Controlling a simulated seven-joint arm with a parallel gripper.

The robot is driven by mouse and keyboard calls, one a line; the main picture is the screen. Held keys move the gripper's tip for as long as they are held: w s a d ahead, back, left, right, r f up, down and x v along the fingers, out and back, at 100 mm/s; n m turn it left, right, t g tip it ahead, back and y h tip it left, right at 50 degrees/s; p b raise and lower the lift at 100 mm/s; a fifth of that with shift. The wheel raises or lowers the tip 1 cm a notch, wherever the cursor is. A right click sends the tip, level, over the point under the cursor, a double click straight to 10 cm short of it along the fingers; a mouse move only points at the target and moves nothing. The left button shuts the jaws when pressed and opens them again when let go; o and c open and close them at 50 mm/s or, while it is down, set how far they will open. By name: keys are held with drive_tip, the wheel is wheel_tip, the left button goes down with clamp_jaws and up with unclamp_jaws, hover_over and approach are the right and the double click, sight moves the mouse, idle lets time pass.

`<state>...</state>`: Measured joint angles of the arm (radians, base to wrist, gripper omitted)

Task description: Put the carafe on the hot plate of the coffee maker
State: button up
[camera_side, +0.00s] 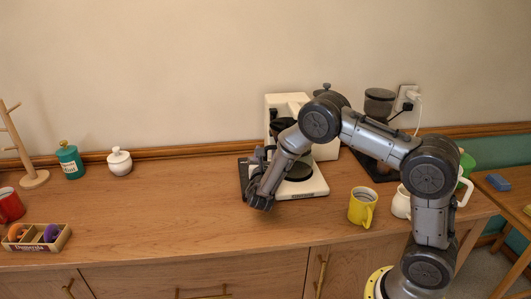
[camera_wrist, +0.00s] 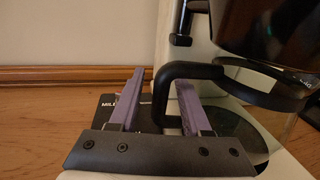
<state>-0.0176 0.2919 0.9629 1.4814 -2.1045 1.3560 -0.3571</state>
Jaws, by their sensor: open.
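The white coffee maker (camera_side: 325,150) stands against the wall, with its dark round hot plate (camera_side: 297,171) at the front. In the wrist view the hot plate (camera_wrist: 240,133) shows at lower right. The carafe's black collar and handle (camera_wrist: 192,70) show there too; the handle reaches left and bends down. Its clear glass is hard to make out and seems to be over the hot plate; contact cannot be told. My gripper (camera_wrist: 160,80) is open, with one purple finger on either side of the handle's downward part. In the side view my gripper (camera_side: 258,190) is at the coffee maker's front left.
A yellow mug (camera_side: 362,206) and a white jug (camera_side: 402,202) stand to the right, near my arm. A dark grinder (camera_side: 379,105) is behind. A teal jar (camera_side: 70,162), white pot (camera_side: 119,162), red mug (camera_side: 10,205) and wooden box (camera_side: 36,238) are left. The middle-left counter is clear.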

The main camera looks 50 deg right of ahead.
drive_tip(key=v, duration=1.2)
drive_tip(key=shift+r, duration=0.1)
drive_tip(key=shift+s+d+r, duration=0.15)
drive_tip(key=shift+d+r, duration=0.05)
drive_tip(key=shift+r, duration=0.05)
drive_tip(key=s+d+r+m+g+y, duration=0.25)
drive_tip(key=s+r+m+g, duration=0.2)
drive_tip(key=s+m, duration=0.4)
drive_tip(key=s+d+r+m+g+y, duration=0.25)
drive_tip(key=s+m+g, duration=0.25)
drive_tip(key=s+m, duration=0.3)
drive_tip(key=s+a+r+m+t+y, duration=0.4)
drive_tip(key=s+a+m+y, duration=0.4)
drive_tip(key=a, duration=0.5)
drive_tip(key=shift+s+r+t+y, duration=0.15)
drive_tip(key=shift+s+t+y, duration=0.4)
drive_tip(key=shift+s+y, duration=0.5)
